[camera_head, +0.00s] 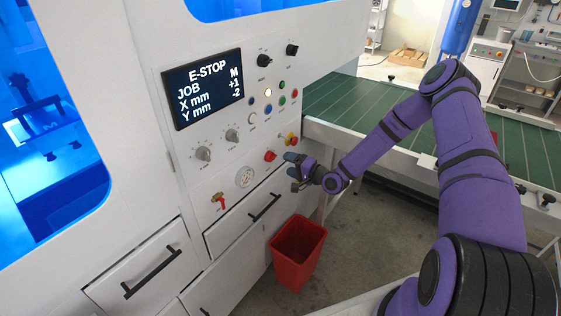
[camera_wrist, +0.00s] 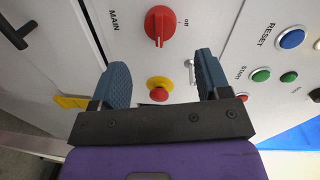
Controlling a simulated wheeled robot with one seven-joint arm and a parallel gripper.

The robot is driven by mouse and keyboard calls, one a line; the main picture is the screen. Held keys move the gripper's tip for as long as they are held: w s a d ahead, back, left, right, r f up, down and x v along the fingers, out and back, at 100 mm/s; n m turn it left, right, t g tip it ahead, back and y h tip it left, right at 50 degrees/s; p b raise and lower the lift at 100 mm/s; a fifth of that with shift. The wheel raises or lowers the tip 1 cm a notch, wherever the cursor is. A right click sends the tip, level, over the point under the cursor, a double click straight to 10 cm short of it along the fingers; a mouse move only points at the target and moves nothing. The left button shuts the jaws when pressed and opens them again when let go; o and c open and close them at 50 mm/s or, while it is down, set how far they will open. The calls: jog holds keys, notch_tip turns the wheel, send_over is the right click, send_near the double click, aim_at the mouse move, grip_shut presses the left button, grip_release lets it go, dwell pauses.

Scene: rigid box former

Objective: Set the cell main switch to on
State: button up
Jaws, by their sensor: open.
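The main switch is a red rotary knob (camera_wrist: 159,25) with "MAIN" printed to its left and "off" to its right in the wrist view. Its grip ridge runs roughly up and down in that view; I see no "on" mark and cannot tell its setting. In the head view the red knob (camera_head: 270,156) sits low on the white panel. My gripper (camera_wrist: 163,68) is open and empty, its blue fingers spread and pointing toward the knob, not around it. In the head view my gripper (camera_head: 291,168) is just right of and below the knob.
A red mushroom button on a yellow base (camera_wrist: 159,90) sits between my fingers in the wrist view. A key-like metal part (camera_wrist: 192,72) is by the right finger. The display (camera_head: 203,87) reads "E-STOP". A drawer handle (camera_head: 264,207) and red bin (camera_head: 298,250) are below.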

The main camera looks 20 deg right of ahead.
jog(key=shift+v, duration=1.7)
jog(key=s+d+r+n+g+h, duration=0.1)
jog(key=s+r+n+g+h, duration=0.2)
jog(key=r, duration=0.7)
jog(key=s+d+r+n+g+h, duration=0.15)
jog(key=s+r+h, duration=0.25)
jog(key=r, duration=0.6)
jog(key=s+d+r+n+g+h, duration=0.2)
jog(key=s+r+n+h, duration=0.15)
jog(key=r, duration=0.65)
jog(key=s+a+r, duration=0.1)
jog(key=s+r, duration=0.3)
jog(key=s, duration=0.5)
jog(key=s+a+r+g, duration=0.1)
jog(key=s+r, duration=0.4)
jog(key=s, duration=0.5)
jog(key=s+a+r+g, duration=0.1)
jog(key=s+r, duration=0.3)
jog(key=s, duration=0.6)
jog(key=shift+s+a+r+n, duration=0.2)
jog(key=shift+a+n, duration=0.2)
jog(key=shift+a, duration=0.2)
